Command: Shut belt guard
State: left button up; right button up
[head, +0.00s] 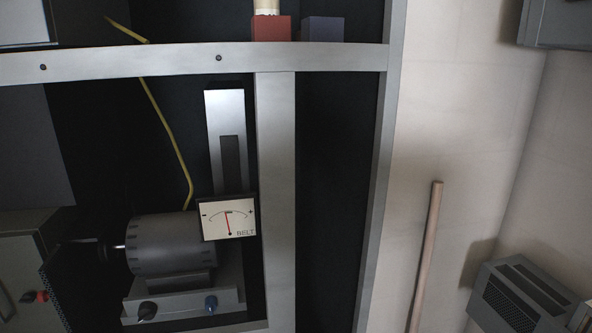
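A motor (172,243) with a ribbed grey housing sits on a grey base (190,297) inside the rack, at lower left. Its shaft (115,247) points left. A dark perforated mesh panel (56,290) stands at the shaft's left end and is cut off by the bottom edge; it may be the belt guard, but I cannot tell whether it is open or shut. A dial gauge marked BELT (228,218) is at the motor's right, with its red needle near the middle. Neither of my grippers is in view.
Grey rack posts (277,180) and a crossbar (180,62) frame the motor bay. A slotted metal plate (212,130) stands behind the gauge. A yellow cable (168,130) hangs down to the motor. A wooden pole (427,250) leans at the wall; a vented grey box (525,295) is at lower right.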

aim_at(57, 276)
jog(key=i+j, duration=0.1)
jog(key=j, duration=1.7)
jog(key=i+j, duration=0.15)
jog(key=j, duration=0.75)
jog(key=k+j+z, duration=0.15)
jog(key=k+z, duration=0.2)
jog(key=k+j+z, duration=0.1)
jog(key=k+z, duration=0.25)
jog(key=i, duration=0.05)
